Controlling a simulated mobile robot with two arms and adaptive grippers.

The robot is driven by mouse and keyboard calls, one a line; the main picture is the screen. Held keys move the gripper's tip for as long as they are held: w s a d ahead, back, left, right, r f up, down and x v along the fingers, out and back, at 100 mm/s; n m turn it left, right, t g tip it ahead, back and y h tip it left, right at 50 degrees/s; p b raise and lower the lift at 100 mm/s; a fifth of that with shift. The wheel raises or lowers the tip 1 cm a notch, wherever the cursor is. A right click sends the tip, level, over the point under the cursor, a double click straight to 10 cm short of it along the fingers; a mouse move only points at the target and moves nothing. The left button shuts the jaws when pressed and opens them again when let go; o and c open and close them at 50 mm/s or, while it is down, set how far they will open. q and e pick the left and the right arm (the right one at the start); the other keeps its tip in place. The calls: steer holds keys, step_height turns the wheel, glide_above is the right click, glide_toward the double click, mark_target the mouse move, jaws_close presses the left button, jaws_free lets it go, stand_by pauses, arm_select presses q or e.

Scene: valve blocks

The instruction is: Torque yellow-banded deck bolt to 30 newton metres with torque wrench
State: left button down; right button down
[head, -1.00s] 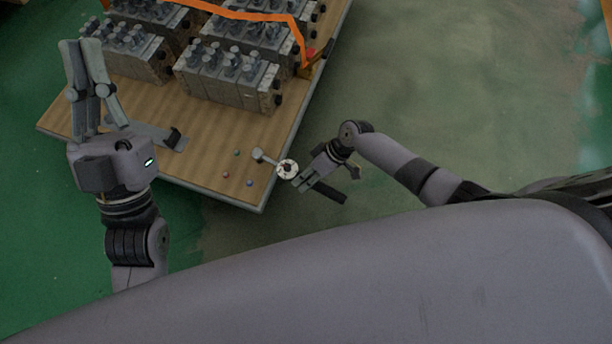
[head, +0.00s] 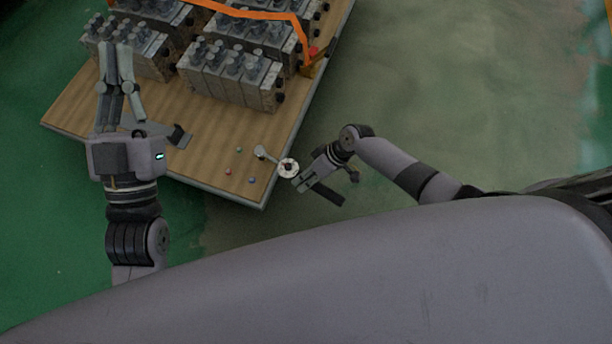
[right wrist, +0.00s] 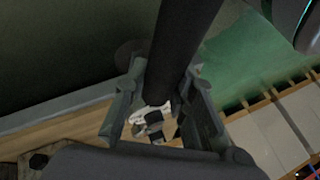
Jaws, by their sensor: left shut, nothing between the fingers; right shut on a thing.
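The torque wrench has a pale head (head: 260,152), a round white dial (head: 288,168) and a black handle (head: 327,194). Its head is over the near right corner of the wooden deck, and its handle sticks out past the edge. My right gripper (head: 304,182) is shut on the wrench near the dial. In the right wrist view the black handle (right wrist: 182,45) runs between the fingers, with the white dial below. I see no yellow band; whatever is under the wrench head is hidden. My left gripper (head: 117,48) is shut and empty over the deck's left part.
Small red (head: 228,172), green (head: 238,150) and blue (head: 252,181) dots sit on the deck (head: 215,130) near the wrench. Valve blocks (head: 230,75) stand behind, with an orange strap (head: 250,14) across. A grey bracket-like piece (head: 178,136) lies near my left gripper. Floor at right is clear.

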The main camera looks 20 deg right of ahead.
steer(key=shift+s+a+r+m+p, duration=0.1)
steer(key=shift+s+a+m+p, duration=0.15)
steer(key=shift+a+p, duration=0.2)
arm_select(q)
step_height(320, 180, down, 6)
steer(key=w+g+y, duration=0.1)
steer(key=w+g, duration=0.1)
steer(key=g, duration=0.2)
steer(key=shift+w+a+f+y+p, duration=0.15)
steer(key=shift+w+f+y+p, duration=0.05)
steer(key=shift+w+y+p, duration=0.15)
arm_select(e)
steer(key=shift+s+a+m, duration=0.15)
steer(key=shift+a+m, duration=0.1)
